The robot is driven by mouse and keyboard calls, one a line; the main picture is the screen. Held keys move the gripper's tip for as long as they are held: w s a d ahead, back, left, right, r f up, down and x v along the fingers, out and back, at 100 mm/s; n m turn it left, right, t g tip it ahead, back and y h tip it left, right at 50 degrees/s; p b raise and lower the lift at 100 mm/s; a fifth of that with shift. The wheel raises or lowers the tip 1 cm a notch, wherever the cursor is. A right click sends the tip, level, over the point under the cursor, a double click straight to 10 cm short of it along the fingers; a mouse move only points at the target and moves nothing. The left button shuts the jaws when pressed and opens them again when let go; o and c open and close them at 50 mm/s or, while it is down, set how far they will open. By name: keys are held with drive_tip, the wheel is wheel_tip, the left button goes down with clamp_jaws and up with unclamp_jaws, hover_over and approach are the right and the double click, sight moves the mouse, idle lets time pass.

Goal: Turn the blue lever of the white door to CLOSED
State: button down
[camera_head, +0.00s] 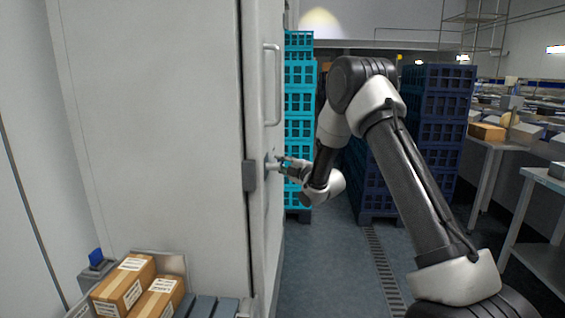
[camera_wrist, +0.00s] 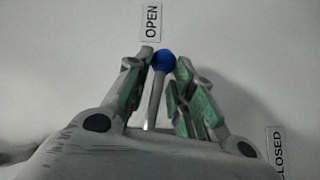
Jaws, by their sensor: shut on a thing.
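The white door (camera_head: 264,220) is seen at a steep angle in the head view. Its blue lever shows in the wrist view as a grey rod with a blue ball end (camera_wrist: 163,61), pointing up toward the OPEN label (camera_wrist: 151,22). The CLOSED label (camera_wrist: 278,150) is at the lower right, partly cut off by the frame and my gripper. My gripper (camera_wrist: 164,82) is shut on the lever, with its green-padded fingers on either side of the rod below the ball. In the head view my gripper (camera_head: 280,164) is at the door face, and the lever is too small to make out clearly.
A vertical bar handle (camera_head: 277,85) is on the door above my gripper. Turquoise crates (camera_head: 299,102) and dark blue crates (camera_head: 440,120) stand behind. Cardboard boxes (camera_head: 124,285) sit in a tray at the lower left. A metal table (camera_head: 497,146) is at right. Floor between is clear.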

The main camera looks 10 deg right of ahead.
drive_tip(key=s+a+f+m+g, duration=0.2)
drive_tip(key=s+f+m+g, duration=0.5)
drive_tip(key=g, duration=0.5)
drive_tip(key=shift+s+a+m, duration=0.35)
drive_tip(key=shift+s+m, duration=0.15)
drive_tip(key=shift+s, duration=0.2)
idle(0.4)
drive_tip(key=c, duration=1.5)
unclamp_jaws()
drive_tip(key=shift+r, duration=0.1)
drive_tip(key=v, duration=1.2)
